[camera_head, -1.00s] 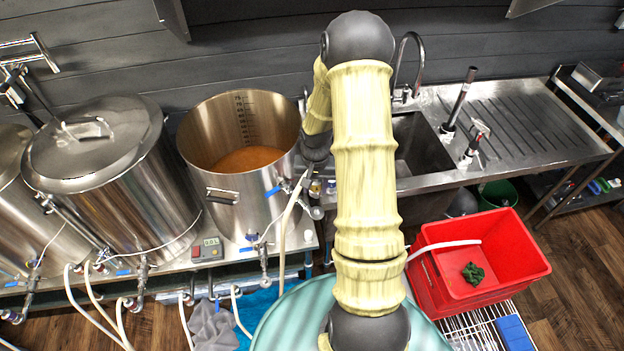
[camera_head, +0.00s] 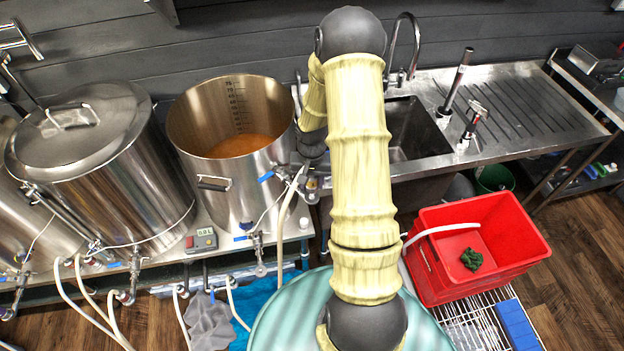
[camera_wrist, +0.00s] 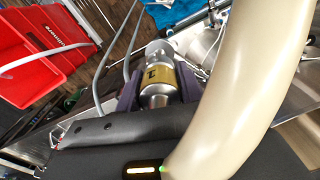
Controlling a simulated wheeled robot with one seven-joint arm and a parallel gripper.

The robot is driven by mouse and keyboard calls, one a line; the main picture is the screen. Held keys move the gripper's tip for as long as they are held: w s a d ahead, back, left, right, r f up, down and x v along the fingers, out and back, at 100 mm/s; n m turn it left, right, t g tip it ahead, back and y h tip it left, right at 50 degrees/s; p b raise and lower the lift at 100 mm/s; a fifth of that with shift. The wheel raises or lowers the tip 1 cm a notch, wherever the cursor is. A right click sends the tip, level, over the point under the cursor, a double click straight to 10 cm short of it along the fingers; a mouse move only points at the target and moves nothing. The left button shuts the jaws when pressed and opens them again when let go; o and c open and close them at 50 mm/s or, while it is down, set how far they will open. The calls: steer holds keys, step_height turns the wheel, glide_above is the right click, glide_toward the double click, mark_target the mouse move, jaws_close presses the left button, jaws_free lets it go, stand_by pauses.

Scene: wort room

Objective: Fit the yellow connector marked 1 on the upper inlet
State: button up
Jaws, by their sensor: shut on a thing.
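The steel connector with a yellow band marked 1 (camera_wrist: 158,76) is between the fingers of my gripper (camera_wrist: 158,88) in the wrist view. My gripper is shut on it. In the head view my arm hides most of my gripper, beside the right wall of the open kettle (camera_head: 228,190). A fitting with a blue handle (camera_head: 267,176), seemingly the upper inlet, is high on that wall, close to my gripper. Whether connector and inlet touch, I cannot tell.
A lidded kettle (camera_head: 100,165) stands to the left, with several pale hoses below. A steel sink bench (camera_head: 530,115) is at the right. A red bucket (camera_head: 430,275) stands on a wire rack. A small grey-and-red controller (camera_head: 203,240) sits in front of the open kettle.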

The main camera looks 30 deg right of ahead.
steer(key=shift+f+b, duration=0.35)
steer(key=shift+f, duration=0.5)
steer(key=shift+f+b, duration=1.05)
steer(key=shift+f, duration=0.2)
stand_by(0.5)
steer(key=o, duration=1.1)
steer(key=shift+o, duration=0.2)
step_height(320, 180, up, 17)
steer(key=b, duration=0.3)
steer(key=shift+b, duration=0.4)
steer(key=shift+r, duration=0.2)
steer(key=shift+s, duration=0.15)
